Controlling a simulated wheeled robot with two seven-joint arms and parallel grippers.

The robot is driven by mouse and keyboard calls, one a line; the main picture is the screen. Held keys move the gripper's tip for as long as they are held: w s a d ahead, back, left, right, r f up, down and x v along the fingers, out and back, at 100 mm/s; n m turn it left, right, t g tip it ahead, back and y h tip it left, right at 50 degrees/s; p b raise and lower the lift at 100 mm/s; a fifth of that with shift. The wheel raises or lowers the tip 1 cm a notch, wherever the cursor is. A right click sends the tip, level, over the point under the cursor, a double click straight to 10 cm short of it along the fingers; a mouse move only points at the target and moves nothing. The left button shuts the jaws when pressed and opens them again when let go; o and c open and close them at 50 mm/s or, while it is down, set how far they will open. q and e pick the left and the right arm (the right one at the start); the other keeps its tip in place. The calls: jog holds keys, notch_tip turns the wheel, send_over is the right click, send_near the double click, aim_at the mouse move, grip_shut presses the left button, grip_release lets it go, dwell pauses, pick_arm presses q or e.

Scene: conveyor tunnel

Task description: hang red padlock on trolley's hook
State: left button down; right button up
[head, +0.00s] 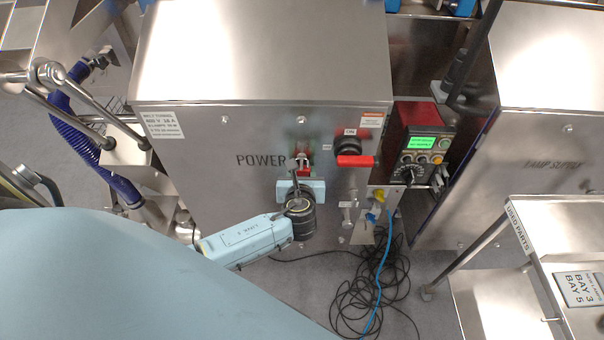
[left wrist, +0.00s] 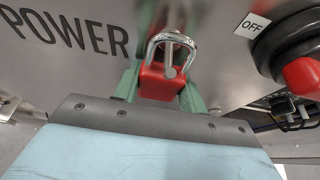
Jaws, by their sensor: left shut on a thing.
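The red padlock (head: 304,171) is at the front of the steel cabinet, just right of the word POWER. In the left wrist view its red body (left wrist: 160,84) sits between my green fingers, with its silver shackle (left wrist: 172,40) upward. A metal pin with a round end shows inside the shackle; I cannot tell whether the padlock hangs on it. My left gripper (head: 300,176) is shut on the padlock. The trolley (head: 520,238), labelled USED PARTS, stands at the lower right. I cannot make out its hook clearly. My right gripper is not in view.
A red-handled switch (head: 355,160) sticks out right of the padlock. A control box (head: 420,142) with a green display is further right. Black and blue cables (head: 372,290) lie coiled on the floor between cabinet and trolley. A lamp supply cabinet (head: 545,130) stands behind the trolley.

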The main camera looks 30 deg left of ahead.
pick_arm(q)
jog(key=shift+s+d, duration=0.1)
jog(key=s+d+p, duration=0.3)
jog(key=s, duration=0.2)
jog(key=shift+s, duration=0.15)
dwell(0.7)
jog(key=shift+d, duration=0.1)
dwell(1.2)
